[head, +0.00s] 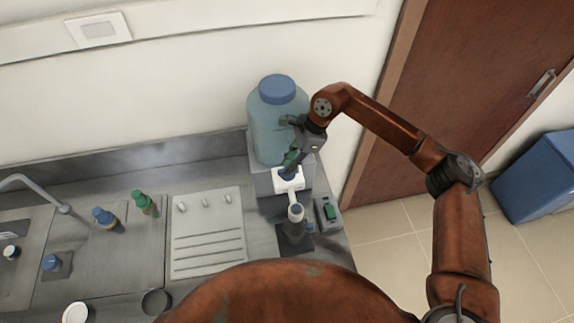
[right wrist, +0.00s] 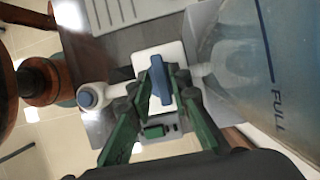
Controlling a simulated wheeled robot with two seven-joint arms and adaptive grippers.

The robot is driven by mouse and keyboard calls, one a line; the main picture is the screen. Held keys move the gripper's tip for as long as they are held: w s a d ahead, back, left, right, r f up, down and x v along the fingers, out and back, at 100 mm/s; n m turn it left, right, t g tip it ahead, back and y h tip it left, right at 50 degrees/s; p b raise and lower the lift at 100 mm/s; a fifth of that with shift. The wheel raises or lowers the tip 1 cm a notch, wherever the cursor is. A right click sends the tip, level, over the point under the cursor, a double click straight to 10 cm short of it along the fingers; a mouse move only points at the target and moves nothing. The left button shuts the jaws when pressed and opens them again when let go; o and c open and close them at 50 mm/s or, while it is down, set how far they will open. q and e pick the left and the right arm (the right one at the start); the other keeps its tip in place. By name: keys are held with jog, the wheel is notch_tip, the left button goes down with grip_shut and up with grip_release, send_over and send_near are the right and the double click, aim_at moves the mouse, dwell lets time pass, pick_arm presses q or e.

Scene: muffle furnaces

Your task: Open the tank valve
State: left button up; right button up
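The tank (head: 277,130) is a translucent blue-grey jug with a blue lid, standing on a grey block against the wall. At its front foot is a white valve (head: 290,184) with a blue handle, largely covered by my gripper in the head view. In the right wrist view the blue valve handle (right wrist: 161,82) stands on the white valve body (right wrist: 172,58). My right gripper (head: 289,168) has green fingers, one on each side of the handle. Its fingertips (right wrist: 163,76) are apart, with a small gap visible beside the handle, so it is not clamped. My left gripper is not in view.
A white spout with a blue-topped knob (head: 296,212) stands in front of the valve. Blue (head: 105,217) and green (head: 144,202) taps, a faucet and a ribbed drainer (head: 207,235) lie left. A blue bin (head: 540,177) is on the floor.

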jog(key=shift+s+a+f, duration=0.1)
jog(key=shift+a+f, duration=0.15)
jog(key=shift+f, duration=0.4)
jog(key=shift+c, duration=0.7)
